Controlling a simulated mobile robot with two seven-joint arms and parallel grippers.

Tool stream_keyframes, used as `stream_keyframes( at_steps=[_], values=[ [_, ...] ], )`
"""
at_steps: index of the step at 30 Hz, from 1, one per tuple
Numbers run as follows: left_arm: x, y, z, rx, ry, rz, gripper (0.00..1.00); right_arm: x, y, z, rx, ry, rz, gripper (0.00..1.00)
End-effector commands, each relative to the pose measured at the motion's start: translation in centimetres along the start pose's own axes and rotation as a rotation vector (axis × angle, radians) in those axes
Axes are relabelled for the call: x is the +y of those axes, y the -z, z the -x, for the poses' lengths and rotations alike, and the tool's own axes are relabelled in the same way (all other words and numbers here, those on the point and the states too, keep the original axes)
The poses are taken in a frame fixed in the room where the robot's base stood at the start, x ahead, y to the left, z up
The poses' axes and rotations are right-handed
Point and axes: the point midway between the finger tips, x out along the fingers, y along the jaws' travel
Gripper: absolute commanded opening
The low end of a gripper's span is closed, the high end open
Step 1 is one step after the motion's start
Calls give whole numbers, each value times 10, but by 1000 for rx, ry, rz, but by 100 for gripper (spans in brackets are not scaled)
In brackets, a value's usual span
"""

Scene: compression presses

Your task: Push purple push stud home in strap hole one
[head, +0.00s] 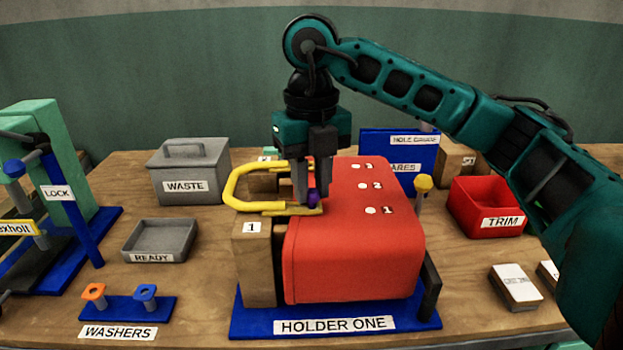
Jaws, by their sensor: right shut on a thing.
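The purple push stud (313,199) shows in the head view between the fingertips of my right gripper (313,193). That gripper points down and is shut on the stud, over the left edge of the big red block (345,262) in holder one. A tan strip (300,211) lies just under the fingertips. The fingers partly cover the stud, and I cannot tell whether its tip is in a hole. My left gripper is not in view.
A yellow U-shaped bar (240,188) curves close left of my right gripper. A wooden post (254,262) marked 1 stands below it. A yellow-topped peg (423,184) stands right of the block. The grey ready tray (160,240) and red trim bin (487,207) flank the holder.

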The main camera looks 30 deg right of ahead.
Motion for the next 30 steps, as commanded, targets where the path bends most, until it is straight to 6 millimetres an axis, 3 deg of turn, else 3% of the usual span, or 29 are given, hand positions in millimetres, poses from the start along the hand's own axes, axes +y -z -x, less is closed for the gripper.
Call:
stream_keyframes(
  at_steps=[17,18,26,30],
  values=[
    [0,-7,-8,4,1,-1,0,0,0,-15,0,-1,0,0],
    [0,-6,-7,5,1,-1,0,0,0,-14,-1,-1,0,29],
    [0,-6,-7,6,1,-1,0,0,0,-14,0,0,0,54],
    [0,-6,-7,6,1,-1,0,0,0,-14,0,0,0,55]
  ],
)
